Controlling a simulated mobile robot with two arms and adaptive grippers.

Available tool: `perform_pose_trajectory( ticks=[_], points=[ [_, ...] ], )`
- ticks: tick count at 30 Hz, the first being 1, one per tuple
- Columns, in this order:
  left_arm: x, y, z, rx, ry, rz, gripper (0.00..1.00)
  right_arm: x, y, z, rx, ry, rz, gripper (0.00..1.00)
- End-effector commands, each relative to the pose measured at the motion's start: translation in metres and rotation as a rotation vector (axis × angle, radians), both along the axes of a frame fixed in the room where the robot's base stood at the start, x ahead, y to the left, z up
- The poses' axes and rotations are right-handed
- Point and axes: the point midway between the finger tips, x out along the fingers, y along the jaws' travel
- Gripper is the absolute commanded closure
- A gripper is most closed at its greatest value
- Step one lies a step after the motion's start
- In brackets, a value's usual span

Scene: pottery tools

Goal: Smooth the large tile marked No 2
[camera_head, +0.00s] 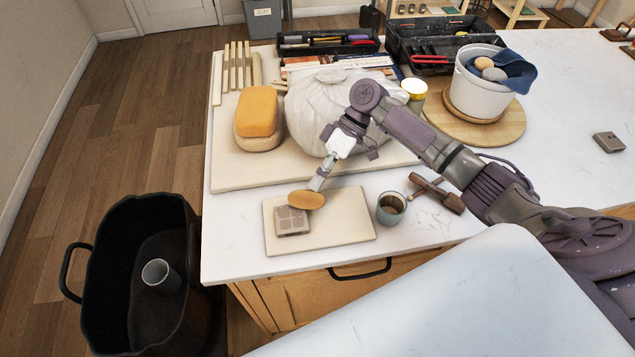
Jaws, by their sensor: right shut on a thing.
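A small grey-brown square tile (292,222) with grooves or marks on top lies on a pale board (345,225) near the table's front edge. I cannot read any number on it. My right gripper (317,184) is shut on an oval orange-brown tool (305,200), perhaps a wooden rib. The tool is over the far edge of the tile. I cannot tell if it touches. Another grey-brown tile (608,142) lies far right on the white table. My left gripper is not in view.
Behind are a wrapped clay lump (322,100), an orange sponge (256,110), and a white bucket (478,90). A dark bin (110,285) stands on the floor at left.

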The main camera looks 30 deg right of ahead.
Motion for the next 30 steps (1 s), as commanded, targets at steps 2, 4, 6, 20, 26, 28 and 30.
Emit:
perform_pose_trajectory(
  ticks=[2,4,6,20,26,28,30],
  points=[
    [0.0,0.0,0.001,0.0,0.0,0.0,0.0,0.001,-0.002,0.001,-0.002,0.0,-0.001,1.0],
    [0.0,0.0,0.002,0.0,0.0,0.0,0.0,0.003,-0.003,0.002,-0.002,0.0,-0.001,1.0],
    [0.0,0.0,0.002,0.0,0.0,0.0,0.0,0.004,-0.004,0.003,-0.002,0.0,-0.001,1.0],
    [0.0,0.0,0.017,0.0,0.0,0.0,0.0,0.004,-0.004,0.019,-0.001,-0.001,0.0,1.0],
    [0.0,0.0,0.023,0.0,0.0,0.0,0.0,0.004,-0.004,0.026,-0.001,0.0,-0.001,1.0],
    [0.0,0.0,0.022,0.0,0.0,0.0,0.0,0.004,-0.004,0.025,-0.001,0.0,-0.001,1.0],
    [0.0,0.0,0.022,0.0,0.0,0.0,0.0,0.004,-0.004,0.025,-0.001,0.0,-0.001,1.0]
  ],
)
